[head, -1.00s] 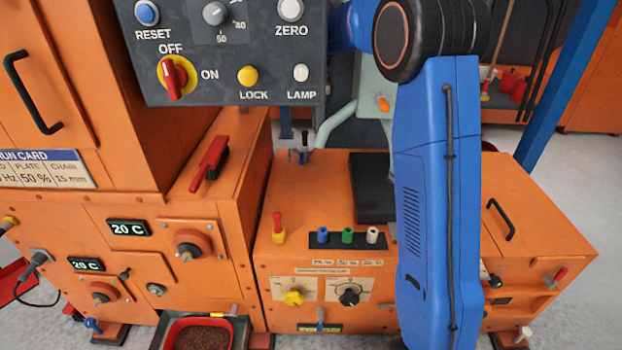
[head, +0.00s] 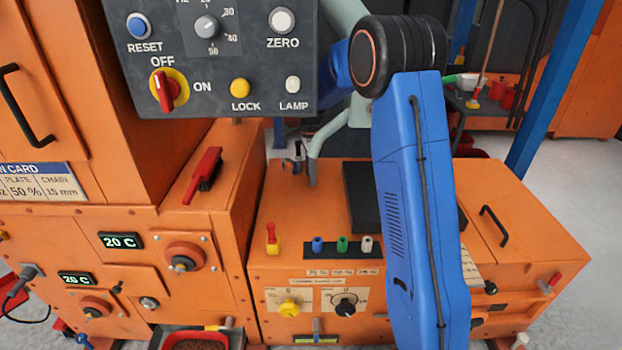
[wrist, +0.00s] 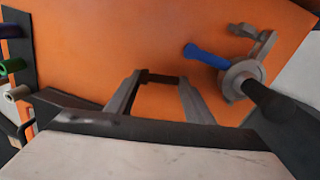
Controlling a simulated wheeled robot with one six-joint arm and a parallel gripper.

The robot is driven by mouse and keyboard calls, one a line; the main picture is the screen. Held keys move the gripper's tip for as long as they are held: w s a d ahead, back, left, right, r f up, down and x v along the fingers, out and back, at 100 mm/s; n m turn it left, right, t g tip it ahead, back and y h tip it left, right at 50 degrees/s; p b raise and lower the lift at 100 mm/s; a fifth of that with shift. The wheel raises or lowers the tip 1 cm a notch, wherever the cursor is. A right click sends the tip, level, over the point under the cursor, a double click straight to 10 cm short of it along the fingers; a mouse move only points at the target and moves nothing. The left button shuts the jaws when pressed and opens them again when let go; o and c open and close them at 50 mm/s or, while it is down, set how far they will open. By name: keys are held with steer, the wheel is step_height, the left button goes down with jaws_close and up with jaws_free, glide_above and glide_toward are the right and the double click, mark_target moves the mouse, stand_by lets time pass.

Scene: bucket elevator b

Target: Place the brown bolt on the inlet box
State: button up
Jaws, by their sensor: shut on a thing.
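In the wrist view my gripper (wrist: 160,77) is shut on a dark brown piece, which I take for the brown bolt (wrist: 162,79); only a short bar of it shows between the fingertips. Plain orange surface lies beyond the fingers, and I cannot tell the gap to it. In the head view my blue arm hangs in front of the orange box (head: 285,215) in the middle, and the gripper is hidden. No label names the inlet box, so I cannot tell which orange box it is.
Blue, green and white pegs (head: 342,244) stand in a black strip beside a black pad (head: 361,200). A blue-handled grey fitting (wrist: 207,56) is right of my fingers in the wrist view. A control panel (head: 215,85) hangs at upper left. Open floor (head: 585,205) lies right.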

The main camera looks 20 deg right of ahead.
steer(key=shift+f, duration=1.1)
steer(key=shift+f, duration=0.1)
steer(key=o, duration=1.1)
steer(key=r, duration=0.8)
steer(key=w+r, duration=0.1)
steer(key=r, duration=0.3)
steer(key=shift+w+d+r, duration=0.1)
